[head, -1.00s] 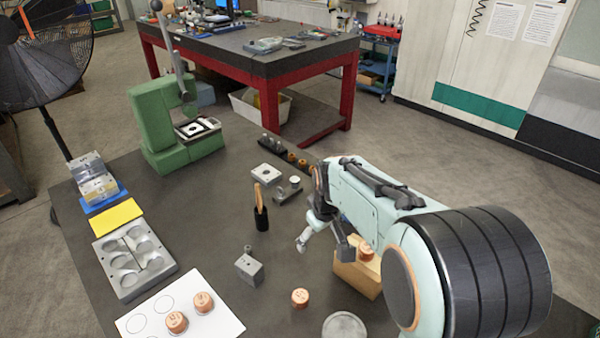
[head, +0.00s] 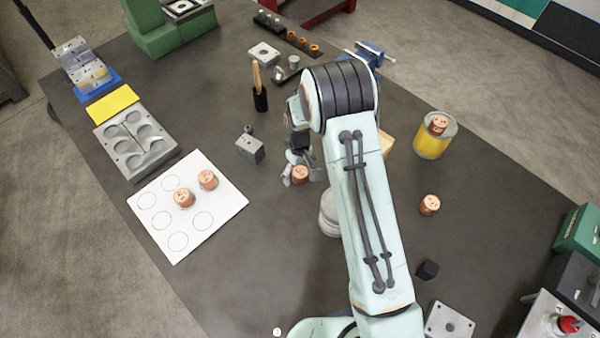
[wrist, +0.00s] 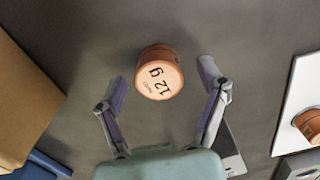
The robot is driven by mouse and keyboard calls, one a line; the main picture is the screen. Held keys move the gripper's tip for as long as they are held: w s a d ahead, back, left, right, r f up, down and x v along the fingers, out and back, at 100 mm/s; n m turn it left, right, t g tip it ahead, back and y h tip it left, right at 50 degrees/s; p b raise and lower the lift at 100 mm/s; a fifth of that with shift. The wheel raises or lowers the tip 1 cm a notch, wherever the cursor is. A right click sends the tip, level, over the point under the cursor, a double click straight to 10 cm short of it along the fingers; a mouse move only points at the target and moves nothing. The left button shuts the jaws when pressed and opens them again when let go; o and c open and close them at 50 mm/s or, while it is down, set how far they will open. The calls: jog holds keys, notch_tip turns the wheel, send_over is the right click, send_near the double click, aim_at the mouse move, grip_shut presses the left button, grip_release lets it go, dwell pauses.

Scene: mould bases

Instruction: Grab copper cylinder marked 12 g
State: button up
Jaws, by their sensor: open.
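The copper cylinder marked 12 g (wrist: 160,80) stands on the dark table, its label readable in the wrist view. My gripper (wrist: 164,88) is open, with one finger on each side of the cylinder and a visible gap at both. In the head view, the cylinder (head: 300,175) shows at the fingertips of my gripper (head: 302,166), just right of the grey metal block. Other copper cylinders stand on the white sheet (head: 204,241), one at its middle (head: 184,198) and one at its upper part (head: 208,180). Their marks are too small to read.
Another copper cylinder (head: 429,205) stands right of my arm, and one (head: 438,125) sits on a yellow can (head: 432,146). A grey block (head: 250,150) is left of my gripper. A wooden block (wrist: 22,105) is at the wrist view's left. A pale round stack (head: 328,214) is partly hidden.

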jog(key=c, duration=1.3)
